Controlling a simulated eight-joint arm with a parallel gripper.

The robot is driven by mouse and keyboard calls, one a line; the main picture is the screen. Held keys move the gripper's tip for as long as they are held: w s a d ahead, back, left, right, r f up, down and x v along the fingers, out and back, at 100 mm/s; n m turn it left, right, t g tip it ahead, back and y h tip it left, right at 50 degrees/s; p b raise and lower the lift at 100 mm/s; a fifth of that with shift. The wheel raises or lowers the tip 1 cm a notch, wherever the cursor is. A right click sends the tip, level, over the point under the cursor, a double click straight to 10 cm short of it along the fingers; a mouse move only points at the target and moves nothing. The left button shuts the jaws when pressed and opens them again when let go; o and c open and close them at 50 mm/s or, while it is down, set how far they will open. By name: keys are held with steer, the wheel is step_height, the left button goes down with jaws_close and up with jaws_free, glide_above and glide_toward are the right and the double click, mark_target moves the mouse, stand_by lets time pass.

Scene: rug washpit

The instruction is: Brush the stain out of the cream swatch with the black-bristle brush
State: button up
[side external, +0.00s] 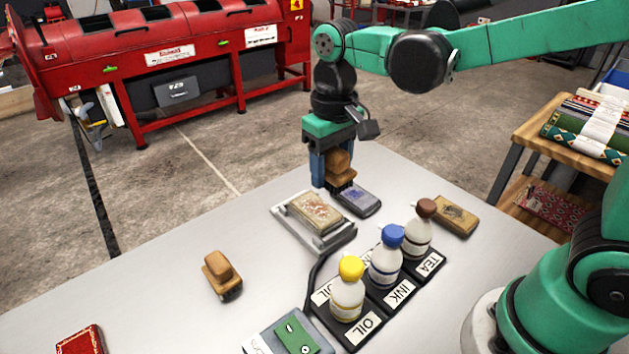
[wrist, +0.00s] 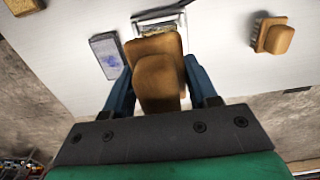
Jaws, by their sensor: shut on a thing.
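My gripper (side external: 335,176) is shut on a wooden-backed brush (side external: 339,162), with a blue finger on each side in the wrist view (wrist: 160,78). The brush's underside looks dark in the side view; its bristles are hidden in the wrist view (wrist: 158,82). It is held above the table's far part, just behind the cream swatch. The cream swatch (side external: 316,211) bears a reddish-brown stain and lies in a metal frame (side external: 342,238). In the wrist view the brush hides most of the swatch. A second wooden brush (side external: 220,273) stands on the table at front left.
A grey slab with a blue patch (side external: 358,199) lies right of the swatch. Bottles (side external: 386,262) stand in a black labelled rack (side external: 398,294). A wooden block (side external: 455,215) lies at right, a green-topped pad (side external: 292,338) in front. The table's left is mostly clear.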

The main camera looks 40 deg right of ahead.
mark_target(330, 220)
steer(key=shift+f, duration=4.15)
steer(key=shift+w+r, duration=0.15)
steer(key=shift+w, duration=0.7)
steer(key=shift+c, duration=0.6)
steer(key=shift+w, duration=3)
steer(key=shift+s, duration=3.9)
steer(key=shift+r, duration=4.05)
steer(key=shift+w, duration=0.1)
